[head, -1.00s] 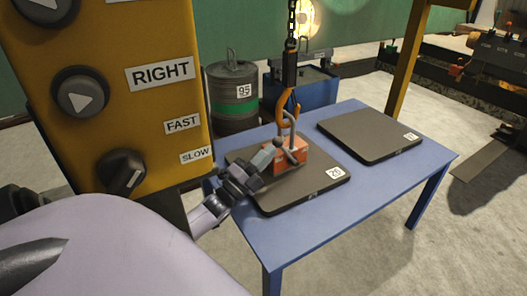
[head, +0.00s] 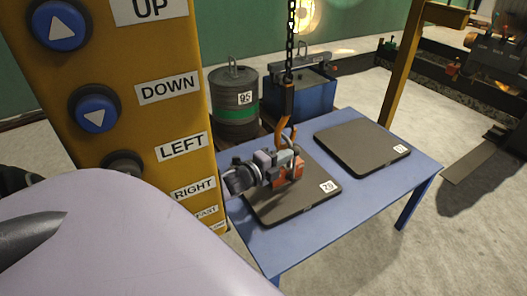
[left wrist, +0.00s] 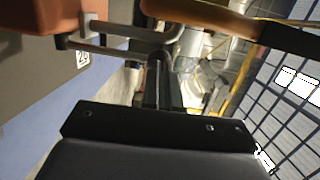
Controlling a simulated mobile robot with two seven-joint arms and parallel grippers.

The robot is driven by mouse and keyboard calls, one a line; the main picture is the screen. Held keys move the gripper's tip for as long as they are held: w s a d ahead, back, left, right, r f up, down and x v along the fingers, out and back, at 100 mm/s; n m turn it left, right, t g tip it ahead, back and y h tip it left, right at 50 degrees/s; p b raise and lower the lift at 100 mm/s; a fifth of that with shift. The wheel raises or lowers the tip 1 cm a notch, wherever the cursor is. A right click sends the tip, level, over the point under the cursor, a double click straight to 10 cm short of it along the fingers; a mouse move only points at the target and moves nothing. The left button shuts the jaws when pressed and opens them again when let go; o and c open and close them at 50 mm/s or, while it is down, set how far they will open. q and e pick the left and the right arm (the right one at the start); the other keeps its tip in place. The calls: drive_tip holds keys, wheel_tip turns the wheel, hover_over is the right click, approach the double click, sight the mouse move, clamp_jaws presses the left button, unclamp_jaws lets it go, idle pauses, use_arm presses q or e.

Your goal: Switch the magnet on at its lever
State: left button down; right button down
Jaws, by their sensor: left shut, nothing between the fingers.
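The magnet (head: 293,171) is a small orange-red block with a grey shackle, resting on the dark plate marked 20 (head: 297,208) on the blue table. An orange hook (head: 283,133) on a black chain is at its shackle. My left gripper (head: 276,162) is shut and empty, at the magnet's left side and partly covering it. In the left wrist view, the shut fingers (left wrist: 160,78) are close to a grey bar (left wrist: 112,48) beside the orange-red block (left wrist: 40,14). I cannot tell whether they touch it, or which way the lever is set. My right gripper is not in view.
A yellow pendant box (head: 150,60) with UP, DOWN, LEFT and RIGHT labels fills the left. A second dark plate (head: 362,146) lies at the table's right.

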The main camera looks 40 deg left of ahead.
use_arm(q)
drive_tip(key=shift+w+d+r, duration=0.15)
drive_tip(key=shift+w+d, duration=0.05)
drive_tip(key=shift+w, duration=0.3)
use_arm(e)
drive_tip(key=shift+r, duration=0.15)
